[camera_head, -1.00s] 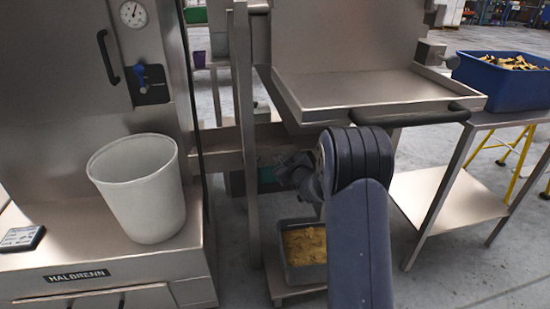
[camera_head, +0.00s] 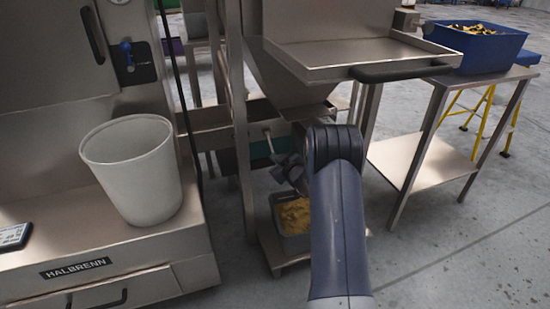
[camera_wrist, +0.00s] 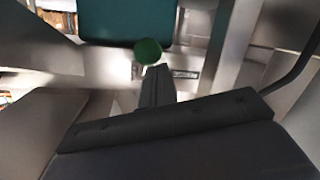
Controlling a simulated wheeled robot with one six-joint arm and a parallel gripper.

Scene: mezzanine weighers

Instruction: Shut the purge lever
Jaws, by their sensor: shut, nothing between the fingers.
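A round green knob (camera_wrist: 148,51) shows in the wrist view, just past the tips of my gripper (camera_wrist: 156,72). It looks like the end of the purge lever, but the lever's arm is hidden or too dim to make out. My gripper is shut and empty, its fingers pointing towards the knob; I cannot tell whether they touch it. In the head view my gripper (camera_head: 279,166) is low beneath the steel hopper (camera_head: 300,85), partly hidden by my own arm. A thin pale rod (camera_head: 268,140) stands close by it there.
A teal box (camera_wrist: 125,20) lies behind the knob. A grey bin of yellow pieces (camera_head: 291,213) sits on the low shelf below. A steel tray (camera_head: 350,58) juts out above my arm. At left stand a white bucket (camera_head: 130,170) and a blue-handled valve (camera_head: 127,57).

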